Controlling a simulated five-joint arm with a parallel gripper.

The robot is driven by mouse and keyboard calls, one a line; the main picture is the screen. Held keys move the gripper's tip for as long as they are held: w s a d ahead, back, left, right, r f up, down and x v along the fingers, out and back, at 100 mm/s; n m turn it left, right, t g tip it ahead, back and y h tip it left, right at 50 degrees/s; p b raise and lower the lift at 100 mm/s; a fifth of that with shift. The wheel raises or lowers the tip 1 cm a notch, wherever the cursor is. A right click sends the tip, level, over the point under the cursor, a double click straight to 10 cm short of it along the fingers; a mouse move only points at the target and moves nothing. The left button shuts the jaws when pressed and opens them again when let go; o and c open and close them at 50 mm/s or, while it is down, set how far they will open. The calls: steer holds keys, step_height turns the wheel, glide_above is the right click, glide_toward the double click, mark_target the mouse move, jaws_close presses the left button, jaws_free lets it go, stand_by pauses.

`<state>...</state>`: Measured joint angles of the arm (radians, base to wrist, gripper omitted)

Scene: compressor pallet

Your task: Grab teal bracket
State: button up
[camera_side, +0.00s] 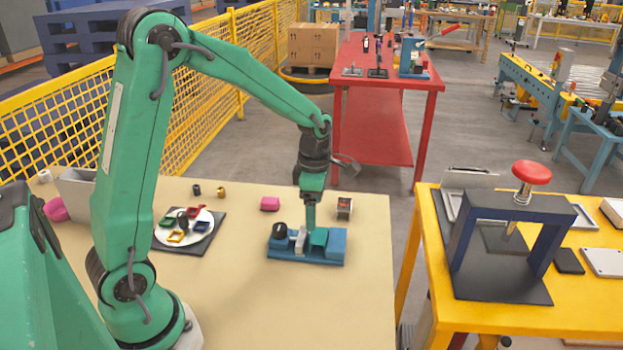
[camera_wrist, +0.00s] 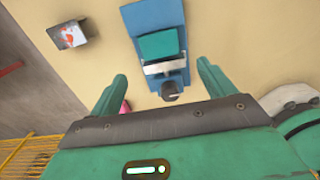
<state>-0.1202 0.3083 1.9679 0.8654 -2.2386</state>
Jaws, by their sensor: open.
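A teal block-like piece, the teal bracket (camera_side: 319,237), sits on the right part of a blue pallet (camera_side: 334,257) on the beige table. In the wrist view the teal bracket (camera_wrist: 158,44) lies on the blue pallet (camera_wrist: 150,16), beyond a silver piece (camera_wrist: 166,67) and a dark round part (camera_wrist: 170,90). My gripper (camera_side: 310,226) points down over the pallet, close to the teal bracket. In the wrist view my gripper (camera_wrist: 161,71) is open, with its fingers either side of the pallet and nothing held. Whether a finger touches anything cannot be told.
A white plate (camera_side: 186,216) with several small coloured pieces lies on a dark mat left of the pallet. The front of the table is clear. A yellow table (camera_side: 480,317) stands right.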

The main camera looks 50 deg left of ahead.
mark_target(314, 235)
steer(key=shift+f, duration=1.1)
steer(key=shift+f, duration=0.1)
steer(key=shift+d+f, duration=0.1)
steer(key=shift+f, duration=2.35)
steer(key=shift+c, duration=0.2)
steer(key=c, duration=1.1)
